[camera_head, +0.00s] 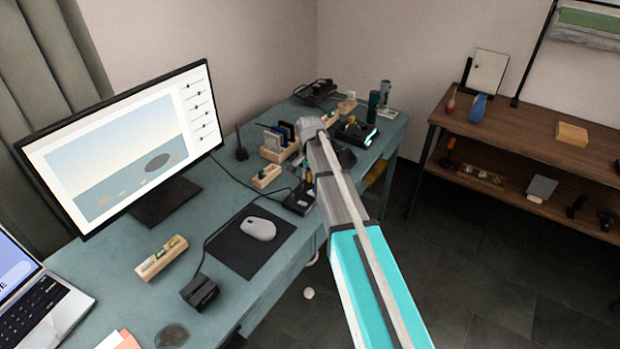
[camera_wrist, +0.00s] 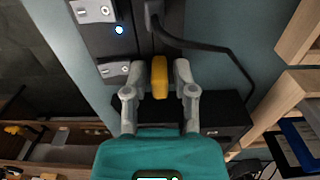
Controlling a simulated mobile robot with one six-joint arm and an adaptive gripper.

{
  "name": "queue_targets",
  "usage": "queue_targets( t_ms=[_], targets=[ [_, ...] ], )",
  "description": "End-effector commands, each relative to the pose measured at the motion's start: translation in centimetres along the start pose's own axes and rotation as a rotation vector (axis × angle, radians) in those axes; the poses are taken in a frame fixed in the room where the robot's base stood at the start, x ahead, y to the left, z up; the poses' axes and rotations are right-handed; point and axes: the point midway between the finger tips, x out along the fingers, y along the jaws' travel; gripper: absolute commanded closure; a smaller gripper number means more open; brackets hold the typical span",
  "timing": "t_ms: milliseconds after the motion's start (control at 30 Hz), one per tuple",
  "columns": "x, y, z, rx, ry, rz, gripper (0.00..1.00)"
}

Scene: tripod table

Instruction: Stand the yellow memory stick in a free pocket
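The yellow memory stick (camera_wrist: 159,77) stands out between the two fingers of my gripper (camera_wrist: 160,82) in the wrist view. A narrow dark gap shows on each side of the stick, so the fingers look open around it. Below it is a dark device (camera_wrist: 215,115); whether the stick is seated in it I cannot tell. In the head view my arm hides the fingertips and the stick. A small wooden block (camera_head: 267,177) lies on the teal desk (camera_head: 232,178); its pockets are too small to make out. Another wooden block (camera_head: 152,265) nearer the front holds several small items.
A wooden holder (camera_head: 272,152) with blue upright items stands beside my arm. A black unit with a lit spot (camera_head: 357,131) stands behind the arm. A monitor (camera_head: 120,140), mouse (camera_head: 259,229) and cabled black device (camera_head: 299,200) occupy the desk. A black cable (camera_wrist: 205,45) crosses near the fingers.

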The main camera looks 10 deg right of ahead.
Motion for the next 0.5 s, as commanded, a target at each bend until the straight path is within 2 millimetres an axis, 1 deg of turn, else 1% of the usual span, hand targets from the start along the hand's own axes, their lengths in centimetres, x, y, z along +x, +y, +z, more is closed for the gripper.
queue_targets(
  t_ms=[33, 167, 500],
  targets=[
    [0.0, 0.0, 0.0, 0.0, 0.0, 0.0, 0.75],
    [0.0, 0.0, 0.0, 0.0, 0.0, 0.0, 1.0],
    [-0.02, 0.0, 0.0, 0.0, 0.0, 0.0, 1.0]
  ],
)
